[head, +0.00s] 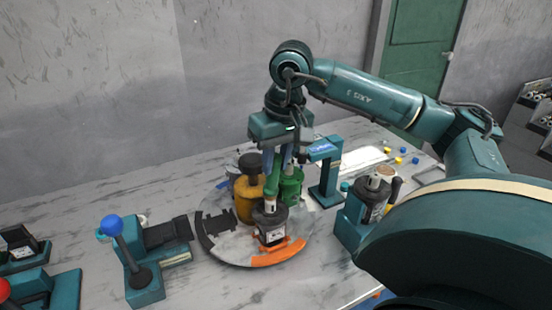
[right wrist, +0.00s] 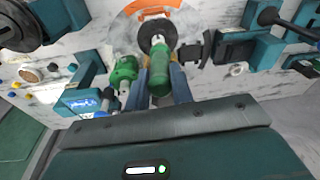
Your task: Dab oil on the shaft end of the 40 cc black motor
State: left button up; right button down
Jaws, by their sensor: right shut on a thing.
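A black motor (head: 270,226) with a white label stands on a round grey turntable (head: 228,252), by an orange piece. The label is too small to read. My right gripper (head: 277,168) points down above it, shut on a green oil dabber (head: 272,184). The dabber's pale tip is at the motor's top; I cannot tell whether it touches. In the right wrist view the dabber (right wrist: 160,68) sits between the blue fingers (right wrist: 161,88) and hides part of the motor's dark round top (right wrist: 150,28). My left gripper is out of view.
A yellow container (head: 246,200) and a green container (head: 292,190) stand close behind the motor. A teal post with a screen (head: 327,170) is to the right, then another dark motor (head: 370,205) in a teal stand. A blue-knobbed lever (head: 112,226) stands left.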

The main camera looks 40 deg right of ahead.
jog(key=shift+f+b, duration=0.45)
jog(key=shift+f, duration=0.05)
dwell(1.3)
jog(key=shift+r+p, duration=2.75)
jog(key=shift+r, duration=0.85)
jog(key=shift+f, duration=0.1)
